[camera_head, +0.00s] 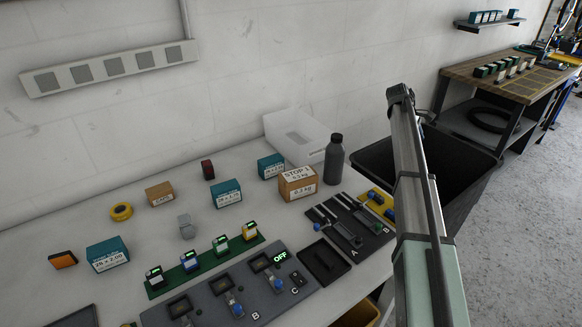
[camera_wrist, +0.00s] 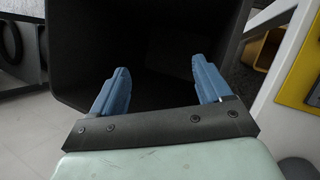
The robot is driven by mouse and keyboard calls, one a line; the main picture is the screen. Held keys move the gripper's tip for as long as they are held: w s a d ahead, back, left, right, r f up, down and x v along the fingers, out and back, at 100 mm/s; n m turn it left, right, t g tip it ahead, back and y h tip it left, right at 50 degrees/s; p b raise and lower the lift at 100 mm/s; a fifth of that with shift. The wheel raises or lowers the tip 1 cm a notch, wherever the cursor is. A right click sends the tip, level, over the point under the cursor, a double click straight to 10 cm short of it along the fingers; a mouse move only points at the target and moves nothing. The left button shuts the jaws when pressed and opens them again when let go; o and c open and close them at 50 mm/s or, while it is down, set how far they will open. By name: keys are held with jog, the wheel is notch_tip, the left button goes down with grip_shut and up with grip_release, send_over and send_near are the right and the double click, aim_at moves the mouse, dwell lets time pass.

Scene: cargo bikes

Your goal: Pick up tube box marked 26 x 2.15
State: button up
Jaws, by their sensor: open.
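Three teal tube boxes with white labels stand on the white bench in the head view. The front left one (camera_head: 107,254) seems to read 28 x 2.00. The middle one (camera_head: 227,194) and the back one (camera_head: 270,166) have labels too small to read surely, so I cannot tell which is marked 26 x 2.15. My gripper (camera_wrist: 160,84) shows in the wrist view with its two blue fingers wide apart and nothing between them. It is over the dark bin (camera_wrist: 85,15), away from the boxes. I cannot make out its fingers in the head view.
A brown STOP box (camera_head: 298,183), a dark bottle (camera_head: 334,160) and a white case (camera_head: 296,137) stand near the back box. Yellow tape (camera_head: 121,211), a small brown box (camera_head: 160,194) and a grey block (camera_head: 186,226) lie nearby. A control panel (camera_head: 245,295) fills the front.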

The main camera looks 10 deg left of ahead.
jog(key=a+r+n+y, duration=0.1)
jog(key=a+r+n, duration=0.2)
jog(key=a, duration=0.9)
jog(key=a+r+n+y, duration=0.1)
jog(key=a+r+n, duration=0.15)
jog(key=a, duration=0.95)
jog(key=n+y, duration=0.4)
jog(key=n, duration=0.4)
send_over(271, 159)
jog(key=f, duration=0.2)
jog(key=shift+g, duration=0.3)
notch_tip(271, 159, down, 13)
jog(key=shift+r, duration=0.15)
jog(key=shift+c, duration=0.2)
jog(key=c, duration=1.1)
